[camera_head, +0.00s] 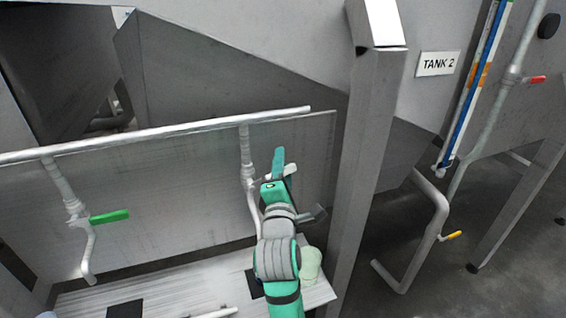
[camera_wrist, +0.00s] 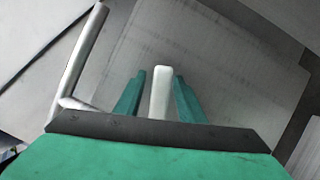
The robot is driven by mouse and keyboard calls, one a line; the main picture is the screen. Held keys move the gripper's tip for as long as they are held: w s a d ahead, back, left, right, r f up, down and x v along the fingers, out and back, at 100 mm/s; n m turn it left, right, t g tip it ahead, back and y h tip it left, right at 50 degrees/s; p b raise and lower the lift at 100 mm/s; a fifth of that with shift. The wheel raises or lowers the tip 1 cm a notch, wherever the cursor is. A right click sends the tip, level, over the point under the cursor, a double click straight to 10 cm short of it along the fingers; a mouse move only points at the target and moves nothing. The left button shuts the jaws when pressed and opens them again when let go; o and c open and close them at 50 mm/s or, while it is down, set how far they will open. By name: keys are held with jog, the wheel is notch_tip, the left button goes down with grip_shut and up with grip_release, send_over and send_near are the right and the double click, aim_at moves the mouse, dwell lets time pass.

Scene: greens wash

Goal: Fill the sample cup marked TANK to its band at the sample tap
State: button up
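The middle tap (camera_head: 247,168) hangs from the white pipe in the head view, with a pale lever and a spout pointing down to the bench. My gripper (camera_head: 279,163) is at this lever. In the wrist view, the white lever (camera_wrist: 160,92) stands between my two green fingers, with a narrow gap on each side, so my gripper (camera_wrist: 160,85) looks open around it. A pale green rounded object (camera_head: 311,265) sits on the bench beside my arm, partly hidden; I cannot tell whether it is a cup. No cup marked TANK can be read.
A tap with a green lever (camera_head: 110,216) hangs to the left. The bench (camera_head: 185,272) below carries dark square patches (camera_head: 125,309). A grey post (camera_head: 367,150) stands close right of my arm. A TANK 2 sign (camera_head: 437,64) and pipes with red and yellow levers are farther right.

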jog(key=s+f, duration=0.1)
jog(key=s, duration=0.8)
jog(key=shift+s+a, duration=0.15)
jog(key=shift+a, duration=0.15)
jog(key=shift+d+f, duration=0.1)
dwell(2.5)
jog(key=shift+s+d+n+g+y, duration=1.1)
jog(key=shift+s+d+n+y, duration=0.95)
jog(key=shift+y, duration=1.45)
jog(key=shift+n, duration=0.25)
jog(key=x, duration=1.1)
jog(key=shift+w+a+r, duration=0.2)
jog(key=shift+w+r, duration=0.05)
jog(key=shift+r, duration=0.15)
jog(key=shift+c, duration=0.6)
grip_shut()
jog(key=shift+d, duration=0.1)
